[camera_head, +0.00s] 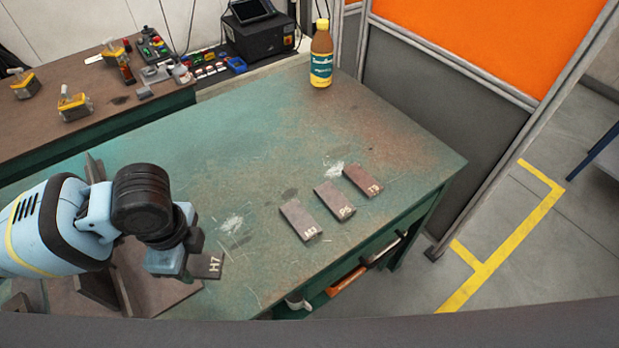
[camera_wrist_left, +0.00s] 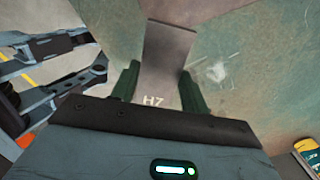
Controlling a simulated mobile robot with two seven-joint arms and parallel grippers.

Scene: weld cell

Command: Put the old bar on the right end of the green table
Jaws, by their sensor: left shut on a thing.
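A flat dark brown bar (camera_head: 206,265) marked H7 is held in my left gripper (camera_head: 188,263) over the front left part of the green table (camera_head: 240,130). In the left wrist view the bar (camera_wrist_left: 168,55) sits between the two green fingers (camera_wrist_left: 160,85), which are shut on it. Three similar bars lie on the table further right: one marked H1 (camera_head: 300,220), a middle one (camera_head: 334,200) and the rightmost (camera_head: 362,180). The markings on the last two are hard to read. Dark jointed parts, possibly my right gripper, show at the wrist view's left edge.
A brown bottle (camera_head: 321,58) with a yellow cap stands at the back edge. Brown welded plates (camera_head: 150,290) lie at the front left, by my left arm. Clear tabletop surrounds the row of bars. An orange-handled tool (camera_head: 347,281) shows below the front edge.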

